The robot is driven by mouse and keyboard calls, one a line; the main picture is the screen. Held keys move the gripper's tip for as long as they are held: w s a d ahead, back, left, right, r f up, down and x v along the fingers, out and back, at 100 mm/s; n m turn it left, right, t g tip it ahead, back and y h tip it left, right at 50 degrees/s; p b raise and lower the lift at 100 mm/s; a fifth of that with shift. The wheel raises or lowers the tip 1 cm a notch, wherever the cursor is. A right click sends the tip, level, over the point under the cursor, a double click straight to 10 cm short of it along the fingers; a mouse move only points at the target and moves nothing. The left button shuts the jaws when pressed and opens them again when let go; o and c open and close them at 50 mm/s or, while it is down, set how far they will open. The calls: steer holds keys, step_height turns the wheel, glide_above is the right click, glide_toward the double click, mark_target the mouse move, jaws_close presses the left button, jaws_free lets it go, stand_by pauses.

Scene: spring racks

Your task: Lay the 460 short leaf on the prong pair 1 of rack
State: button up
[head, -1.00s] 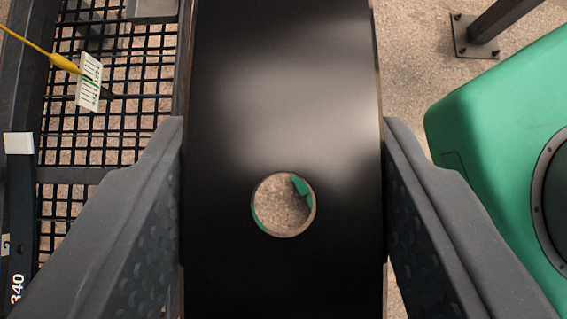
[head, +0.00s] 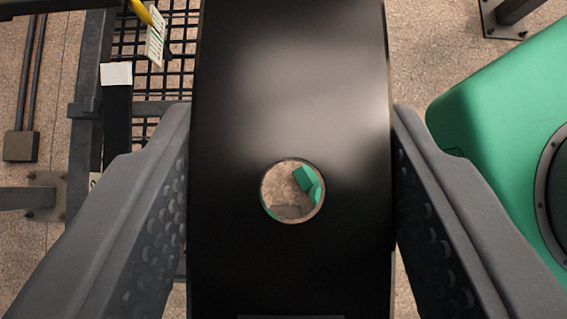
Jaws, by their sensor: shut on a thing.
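A wide black leaf (head: 290,100) with a round hole runs up the middle of the head view and out past its top and bottom edges. My gripper (head: 292,135) has one grey finger on each side of the leaf and is shut on its long edges. No number shows on the visible part of the leaf, so I cannot tell whether it is the 460 short. At the left is part of a dark rack frame with a black mesh shelf (head: 180,52). I cannot make out prong pair 1.
A large green body with a dark round part (head: 490,130) stands close at the right. A yellow cable with a white tag (head: 156,45) hangs by the mesh. A black strip with a white end (head: 117,74) lies on the rack. A post foot (head: 505,18) stands at upper right.

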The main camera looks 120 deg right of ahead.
steer(key=shift+a+r+p, duration=0.1)
steer(key=shift+r+p, duration=0.1)
steer(key=shift+p, duration=0.45)
steer(key=w+d+f+p, duration=0.3)
steer(key=w+d+p, duration=0.3)
steer(key=w, duration=0.7)
steer(key=shift+d+f, duration=0.4)
steer(key=shift+d, duration=0.55)
stand_by(0.3)
